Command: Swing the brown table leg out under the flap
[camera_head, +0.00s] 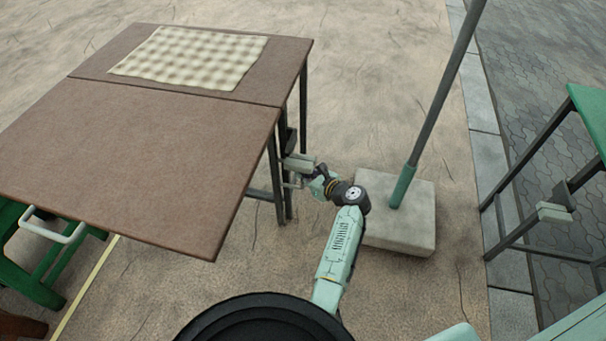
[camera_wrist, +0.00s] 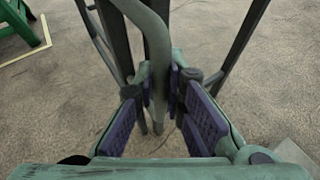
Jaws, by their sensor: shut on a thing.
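The brown table (camera_head: 288,60) has its flap (camera_head: 130,150) level with the fixed top. Dark upright legs (camera_head: 274,175) stand under the flap's right side, near the seam. My gripper (camera_head: 292,172) is beside these legs, below the tabletop edge. In the wrist view my gripper (camera_wrist: 160,92) has its purple pads on either side of a curved grey-green handle (camera_wrist: 157,45) and is shut on it. Dark legs (camera_wrist: 113,40) show behind the handle. Where the handle joins the swing leg is hidden.
A checked cloth (camera_head: 190,57) lies on the fixed top. A pale block (camera_head: 405,235) with a pole (camera_head: 440,100) stands right of my gripper. Green furniture stands at the lower left (camera_head: 40,265) and right (camera_head: 590,115). Paving is bare between the legs and the block.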

